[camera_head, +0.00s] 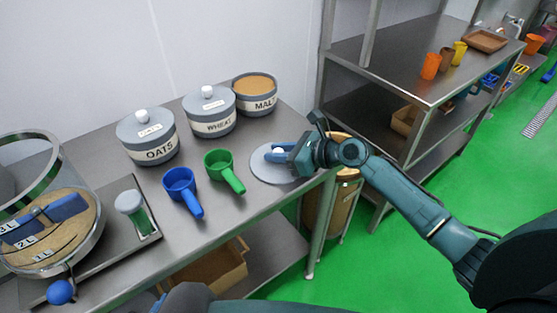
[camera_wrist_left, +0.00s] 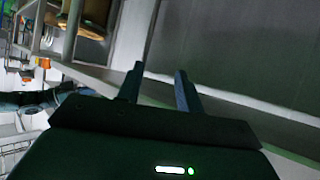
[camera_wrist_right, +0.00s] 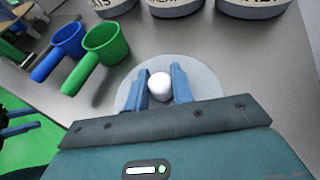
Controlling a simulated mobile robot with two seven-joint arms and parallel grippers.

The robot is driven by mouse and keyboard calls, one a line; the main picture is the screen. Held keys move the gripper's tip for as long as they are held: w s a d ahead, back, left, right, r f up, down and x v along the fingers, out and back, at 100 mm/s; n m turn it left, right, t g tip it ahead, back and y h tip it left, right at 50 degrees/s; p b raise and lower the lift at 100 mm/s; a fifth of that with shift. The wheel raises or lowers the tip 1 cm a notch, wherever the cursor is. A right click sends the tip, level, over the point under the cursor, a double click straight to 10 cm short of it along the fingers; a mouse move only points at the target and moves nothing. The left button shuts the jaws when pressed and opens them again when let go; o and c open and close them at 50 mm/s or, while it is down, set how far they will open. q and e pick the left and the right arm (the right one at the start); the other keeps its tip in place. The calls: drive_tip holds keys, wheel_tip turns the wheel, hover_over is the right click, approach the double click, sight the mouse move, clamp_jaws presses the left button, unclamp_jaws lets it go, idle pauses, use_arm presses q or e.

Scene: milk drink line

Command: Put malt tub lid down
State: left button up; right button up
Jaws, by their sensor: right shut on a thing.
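The malt tub (camera_head: 257,95) stands open at the back of the table, its tan contents showing. Its lid, a flat grey disc (camera_head: 266,172) with a white knob, is at the table's right end, level, on or just above the top; I cannot tell if it touches. My right gripper (camera_head: 279,153) is shut on the knob; the right wrist view shows the white knob (camera_wrist_right: 159,86) between both fingers, the disc below. My left gripper (camera_wrist_left: 160,85) shows only in the left wrist view, fingers apart with nothing between them.
Lidded oats (camera_head: 148,138) and wheat (camera_head: 210,113) tubs stand left of the malt tub. A blue scoop (camera_head: 181,186) and a green scoop (camera_head: 222,168) lie left of the lid. A steel shelf (camera_head: 400,65) is at the right.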

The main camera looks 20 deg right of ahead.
use_arm(q)
drive_tip(key=shift+f, duration=0.1)
use_arm(e)
clamp_jaws()
drive_tip(key=shift+r, duration=0.1)
